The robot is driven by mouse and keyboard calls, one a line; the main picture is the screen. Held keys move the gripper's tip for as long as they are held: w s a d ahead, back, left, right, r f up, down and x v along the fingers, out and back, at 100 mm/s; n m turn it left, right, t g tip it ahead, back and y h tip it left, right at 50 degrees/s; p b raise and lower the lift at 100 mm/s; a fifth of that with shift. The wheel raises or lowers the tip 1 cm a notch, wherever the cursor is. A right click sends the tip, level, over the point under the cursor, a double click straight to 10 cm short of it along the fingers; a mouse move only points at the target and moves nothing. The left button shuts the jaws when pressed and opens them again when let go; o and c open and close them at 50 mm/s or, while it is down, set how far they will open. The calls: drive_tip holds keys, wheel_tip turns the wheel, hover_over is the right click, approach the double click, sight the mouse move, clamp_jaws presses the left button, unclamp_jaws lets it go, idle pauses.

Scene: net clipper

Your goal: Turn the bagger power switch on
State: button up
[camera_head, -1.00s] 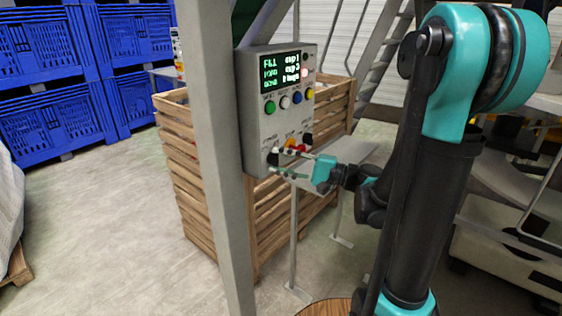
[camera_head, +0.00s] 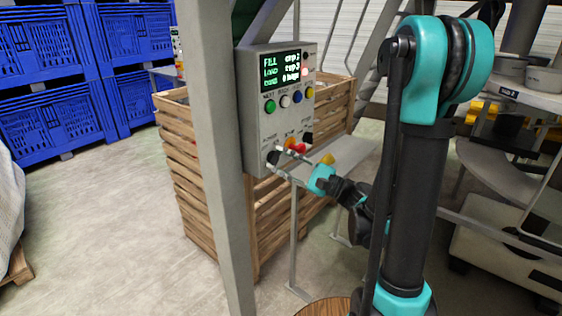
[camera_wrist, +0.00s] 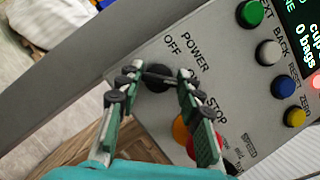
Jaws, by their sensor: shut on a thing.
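The power switch is a black knob (camera_wrist: 158,78) beside the printed words POWER and OFF on the grey control box (camera_head: 252,110). In the head view the knob (camera_head: 272,157) is at the box's lower left, partly behind the fingers. My gripper (camera_wrist: 158,77) has a fingertip on each side of the knob and is shut on it. In the head view my gripper (camera_head: 272,158) reaches the box face from the lower right. The fingertips hide the knob's edges, and its pointer direction cannot be made out.
A red stop button (camera_wrist: 190,146) on a yellow base sits close beside one finger. Green, white, blue and yellow buttons (camera_head: 297,98) line the box under a lit display (camera_head: 281,70). A grey post (camera_head: 213,150) stands left of the box, a wooden crate (camera_head: 200,190) behind.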

sight(268, 122)
idle(0.3)
drive_tip(key=o, duration=1.2)
drive_tip(key=shift+c, duration=0.2)
drive_tip(key=shift+r, duration=0.1)
drive_tip(key=shift+r, duration=4.95)
